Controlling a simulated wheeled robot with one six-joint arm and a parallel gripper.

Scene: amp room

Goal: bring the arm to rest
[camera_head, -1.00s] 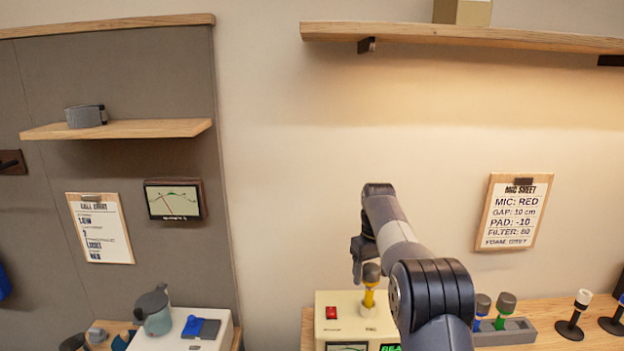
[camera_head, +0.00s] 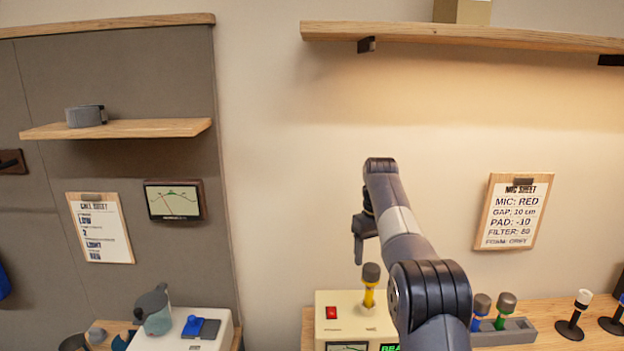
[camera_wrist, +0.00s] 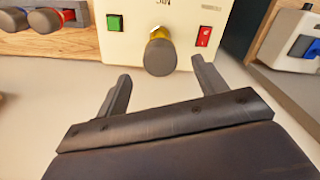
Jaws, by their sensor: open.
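My gripper (camera_head: 360,245) hangs from my raised arm above the cream box (camera_head: 338,300), in front of the wall. In the wrist view my gripper (camera_wrist: 160,82) shows two fingers spread apart with nothing between them. A microphone with a yellow body and grey head (camera_head: 371,275) stands upright on the cream box, below the gripper and apart from it. In the wrist view the yellow microphone (camera_wrist: 160,55) appears beyond the fingertips.
A grey holder (camera_head: 520,333) with blue and green microphones stands right of the box. Black stands (camera_head: 570,329) are farther right. A wooden shelf (camera_head: 470,36) runs above. A white box (camera_head: 185,340) with a teal jug (camera_head: 155,312) is at left. The wall area around the arm is clear.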

